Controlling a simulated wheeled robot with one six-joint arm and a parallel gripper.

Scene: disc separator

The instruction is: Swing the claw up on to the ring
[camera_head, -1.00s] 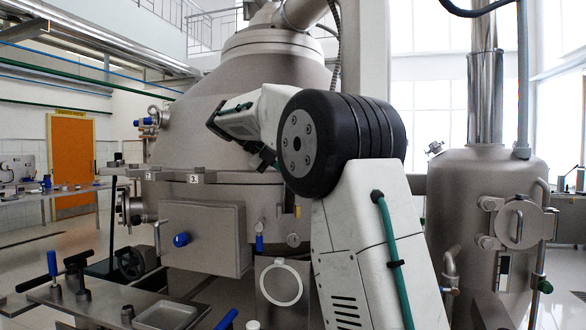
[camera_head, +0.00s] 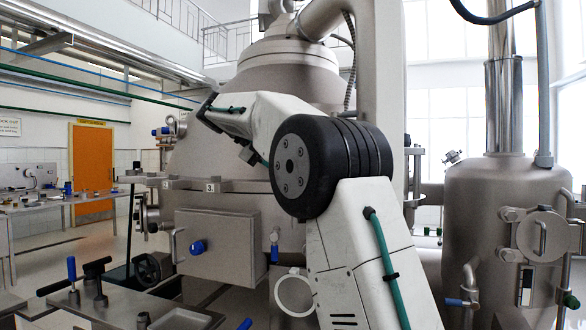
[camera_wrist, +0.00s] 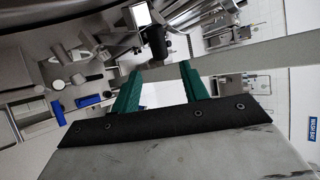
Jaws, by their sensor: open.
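The large grey separator (camera_head: 212,150) fills the middle of the head view. A ring-like flange (camera_head: 240,187) runs round it, with small numbered blocks (camera_head: 212,185) on it; one reads 3. I cannot tell which fitting is the claw. My forearm reaches up and left in front of the separator, and my gripper cannot be made out clearly there. In the wrist view my gripper (camera_wrist: 160,82) shows two green fingers, apart, with nothing between them. A dark cylindrical part (camera_wrist: 155,42) with a bright square end lies beyond the fingertips, apart from them.
A grey box (camera_head: 215,243) with a blue-knobbed handle juts from the separator's front. A bench (camera_head: 110,310) with blue-handled tools stands at lower left. A smaller tank (camera_head: 500,230) stands at right.

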